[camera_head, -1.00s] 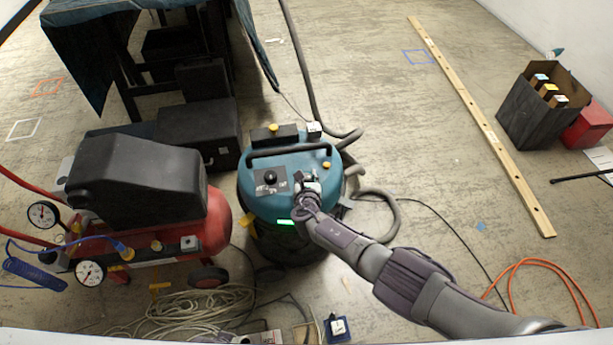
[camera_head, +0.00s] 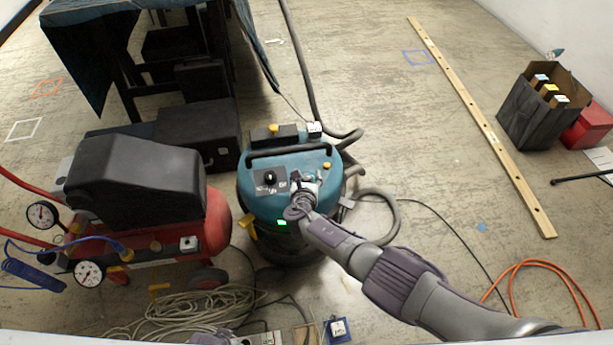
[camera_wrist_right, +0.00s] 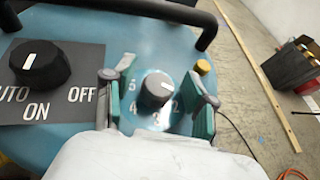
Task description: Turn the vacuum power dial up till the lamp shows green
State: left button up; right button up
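The teal vacuum (camera_head: 262,205) stands in the middle of the head view with a small lamp (camera_head: 282,222) lit green on its front. In the right wrist view, the small black power dial (camera_wrist_right: 157,90) has a white mark at its right side and white numbers around it. My right gripper (camera_wrist_right: 160,105) has its fingers apart on either side of this dial, with gaps visible. In the head view, my right gripper (camera_head: 303,185) is over the vacuum's top right and hides the dial.
A larger black ON/OFF/AUTO knob (camera_wrist_right: 40,65) sits left of the dial, and a black handle (camera_head: 290,149) crosses behind. A red compressor (camera_head: 200,225) stands at left. A hose (camera_head: 385,205) and loose cables (camera_head: 205,305) lie on the floor.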

jog(key=shift+s, duration=0.15)
jog(key=shift+s+a+r, duration=0.1)
jog(key=shift+s+a, duration=0.05)
jog(key=shift+s, duration=0.4)
jog(key=v, duration=1)
jog(key=shift+s+r, duration=0.25)
